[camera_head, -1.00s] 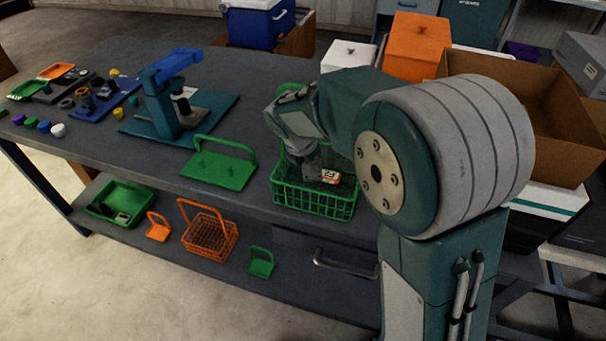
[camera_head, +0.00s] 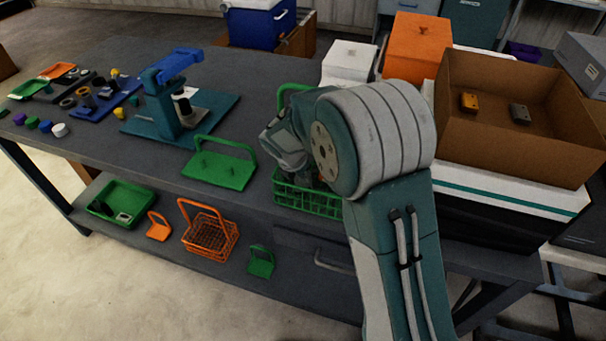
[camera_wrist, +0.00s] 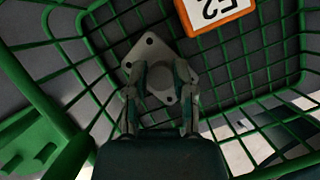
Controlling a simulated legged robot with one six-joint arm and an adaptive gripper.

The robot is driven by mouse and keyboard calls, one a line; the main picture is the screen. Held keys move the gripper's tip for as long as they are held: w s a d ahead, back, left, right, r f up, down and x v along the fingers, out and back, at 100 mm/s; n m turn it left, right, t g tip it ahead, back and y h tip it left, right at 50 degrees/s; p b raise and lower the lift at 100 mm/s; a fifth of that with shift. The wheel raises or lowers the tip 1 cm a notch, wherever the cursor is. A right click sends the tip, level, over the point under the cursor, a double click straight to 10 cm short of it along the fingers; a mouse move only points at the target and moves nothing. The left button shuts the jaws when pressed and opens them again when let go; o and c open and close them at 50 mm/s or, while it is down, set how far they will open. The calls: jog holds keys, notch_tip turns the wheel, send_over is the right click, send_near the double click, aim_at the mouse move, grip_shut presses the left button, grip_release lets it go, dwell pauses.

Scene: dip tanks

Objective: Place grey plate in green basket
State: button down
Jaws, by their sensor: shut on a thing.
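The green basket (camera_head: 308,203) stands at the front edge of the bench, partly hidden by my arm; its wire mesh fills the wrist view (camera_wrist: 262,72). The grey plate (camera_wrist: 147,50) is a flat piece with several dark holes and a round boss. My gripper (camera_wrist: 162,82) is shut on the boss, one finger on each side. Plate and fingers are inside the basket's walls, near its mesh floor; I cannot tell whether the plate touches it. In the head view my fingers and the plate are hidden behind my arm.
A white label with an orange border (camera_wrist: 214,10) is in the basket area. The basket's green handle (camera_head: 290,92) rises behind my wrist. A green tray with a handle (camera_head: 220,170) lies left of the basket. A cardboard box (camera_head: 465,135) stands right of my arm.

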jog(key=shift+c, duration=2.3)
grip_release()
jog(key=v, duration=1.2)
jog(key=shift+r, duration=0.1)
